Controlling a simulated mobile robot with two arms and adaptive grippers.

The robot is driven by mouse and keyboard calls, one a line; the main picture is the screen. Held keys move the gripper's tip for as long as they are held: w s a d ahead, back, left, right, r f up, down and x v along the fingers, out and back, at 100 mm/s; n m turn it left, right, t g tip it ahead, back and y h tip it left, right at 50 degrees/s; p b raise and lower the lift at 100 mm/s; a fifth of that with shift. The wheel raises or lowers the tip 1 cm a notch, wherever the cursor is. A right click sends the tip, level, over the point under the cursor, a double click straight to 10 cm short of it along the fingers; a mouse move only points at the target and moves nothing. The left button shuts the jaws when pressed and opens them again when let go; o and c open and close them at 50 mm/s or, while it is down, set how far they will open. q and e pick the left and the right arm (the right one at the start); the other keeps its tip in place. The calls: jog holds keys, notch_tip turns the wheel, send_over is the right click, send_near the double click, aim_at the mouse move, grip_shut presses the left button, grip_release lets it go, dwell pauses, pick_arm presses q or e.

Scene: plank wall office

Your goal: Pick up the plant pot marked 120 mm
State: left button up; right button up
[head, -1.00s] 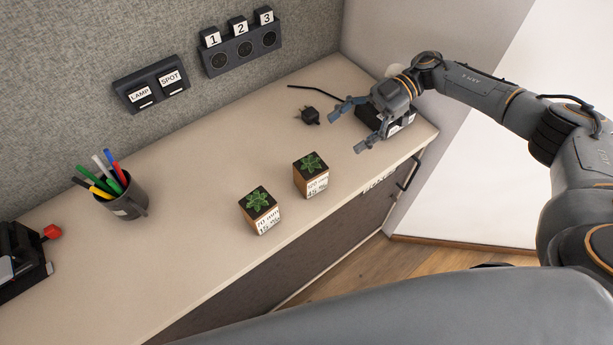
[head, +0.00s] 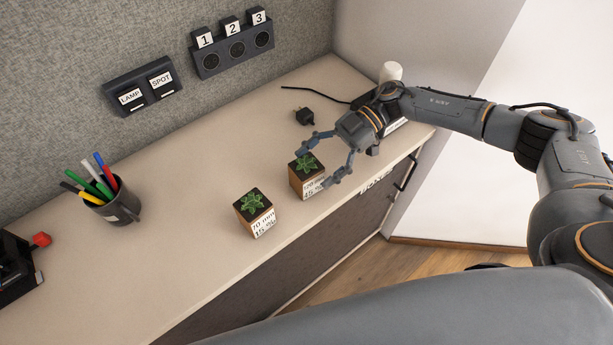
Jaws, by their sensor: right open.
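Two small square wooden plant pots with green succulents stand upright on the desk. The right one (head: 308,184) has a white label that seems to read 120 mm, partly hidden by a finger of my gripper. The left one (head: 262,221) is marked 70 mm. My right gripper (head: 318,163) is open, with its fingers spread around or just above the right pot; I cannot tell whether they touch it. My left gripper is not in view.
The desk top (head: 180,230) is clear left of the pots. A pen cup (head: 122,208) stands at the left, a black plug (head: 304,116) lies behind the gripper, and a white cylinder (head: 391,72) stands at the back right. The desk's front edge is close to the pots.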

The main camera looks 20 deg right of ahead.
aim_at(295, 184)
jog(key=shift+x, duration=1.55)
jog(key=shift+w, duration=0.1)
jog(key=c, duration=1.5)
